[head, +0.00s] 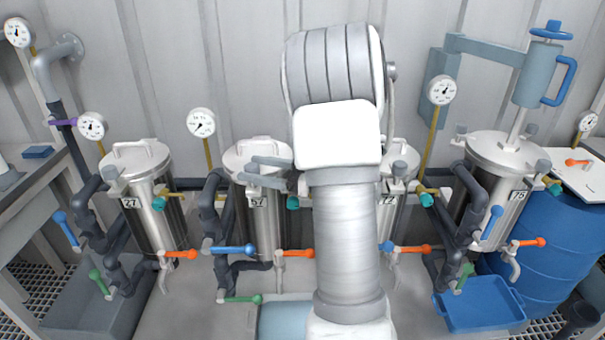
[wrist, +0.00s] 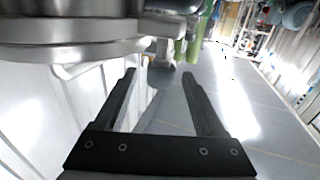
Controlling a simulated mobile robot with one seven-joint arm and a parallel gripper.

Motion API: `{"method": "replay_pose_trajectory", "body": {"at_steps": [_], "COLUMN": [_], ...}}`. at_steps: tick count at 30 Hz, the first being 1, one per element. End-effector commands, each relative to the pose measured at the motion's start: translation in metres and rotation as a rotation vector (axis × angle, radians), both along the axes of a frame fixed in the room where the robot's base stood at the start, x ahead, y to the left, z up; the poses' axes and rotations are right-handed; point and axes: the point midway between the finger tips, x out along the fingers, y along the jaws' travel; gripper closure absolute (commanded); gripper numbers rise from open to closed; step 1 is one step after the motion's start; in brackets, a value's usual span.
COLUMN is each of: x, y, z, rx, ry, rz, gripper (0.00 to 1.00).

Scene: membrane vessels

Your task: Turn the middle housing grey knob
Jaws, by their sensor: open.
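Several steel housings stand in a row, and the one labelled 57 (head: 257,215) is left of centre, with the housing labelled 72 (head: 402,210) partly hidden behind my arm. My gripper (head: 247,169) reaches left from behind my arm, its two grey fingers across the front of housing 57's lid. In the wrist view my gripper (wrist: 158,76) is open with nothing held. A small grey fitting (wrist: 163,62), possibly the grey knob, shows just beyond and between the fingertips, beside a steel housing (wrist: 80,30). I cannot tell whether they touch. In the head view no grey knob on housing 57 is clearly visible.
Blue (head: 234,249), orange (head: 181,254) and green (head: 243,299) valve handles stick out around the housings. Pressure gauges (head: 201,122) stand behind on yellow stems. Housing 75 (head: 494,190) and a blue barrel (head: 560,250) stand at right. A dark grey pipe (head: 212,215) rises left of housing 57.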

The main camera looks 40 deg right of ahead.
Motion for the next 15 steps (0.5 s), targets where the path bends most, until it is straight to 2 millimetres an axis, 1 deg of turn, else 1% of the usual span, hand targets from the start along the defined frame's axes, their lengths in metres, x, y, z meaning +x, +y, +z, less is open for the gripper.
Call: {"method": "replay_pose_trajectory", "body": {"at_steps": [1,9,15], "x": [-0.011,-0.063,-0.090], "y": [-0.010,-0.050,-0.071], "z": [0.001,0.001,0.000], "rx": [0.002,0.001,0.001], "ry": [0.001,0.002,0.001], "rz": [-0.006,-0.005,-0.002], "gripper": [0.28,0.28,0.28]}}
